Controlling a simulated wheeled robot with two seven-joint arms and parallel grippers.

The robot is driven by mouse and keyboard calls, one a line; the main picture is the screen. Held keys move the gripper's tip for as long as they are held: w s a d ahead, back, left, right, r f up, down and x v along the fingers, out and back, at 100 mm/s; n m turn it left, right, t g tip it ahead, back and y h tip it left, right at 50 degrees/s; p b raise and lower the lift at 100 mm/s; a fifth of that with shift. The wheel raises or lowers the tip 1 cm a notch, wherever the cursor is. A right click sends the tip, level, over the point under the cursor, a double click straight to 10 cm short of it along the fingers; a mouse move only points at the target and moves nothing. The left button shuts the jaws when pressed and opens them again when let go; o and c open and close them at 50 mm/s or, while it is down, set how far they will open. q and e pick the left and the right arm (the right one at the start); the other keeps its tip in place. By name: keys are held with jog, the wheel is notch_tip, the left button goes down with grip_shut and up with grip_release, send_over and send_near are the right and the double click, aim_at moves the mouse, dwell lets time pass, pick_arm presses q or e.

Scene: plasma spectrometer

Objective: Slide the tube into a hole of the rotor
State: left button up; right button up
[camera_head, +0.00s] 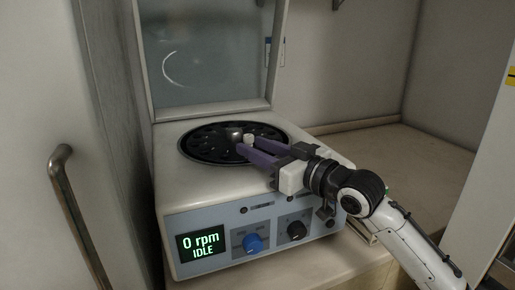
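The black round rotor (205,146), with a ring of holes and a grey central knob (234,133), sits in the top of the open centrifuge. My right gripper (248,146) comes in from the right over the rotor, its purple fingers pointing left. A small pale tube (249,138) shows its top at the fingertips, just right of the knob, and the fingers appear closed on it. The tube's lower part is hidden by the fingers, so I cannot tell whether it is in a hole. My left gripper is not in view.
The centrifuge (175,192) stands on a counter, its lid (205,60) raised behind the rotor. Its front display (201,243) reads 0 rpm IDLE, beside a blue knob (253,243) and a black knob (296,231). Free counter (415,150) lies to the right.

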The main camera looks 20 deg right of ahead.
jog(key=b+v, duration=0.1)
jog(key=v, duration=0.8)
jog(key=shift+f+b, duration=0.1)
jog(key=shift+b, duration=0.25)
jog(key=shift+s+d, duration=0.25)
jog(key=shift+s, duration=0.35)
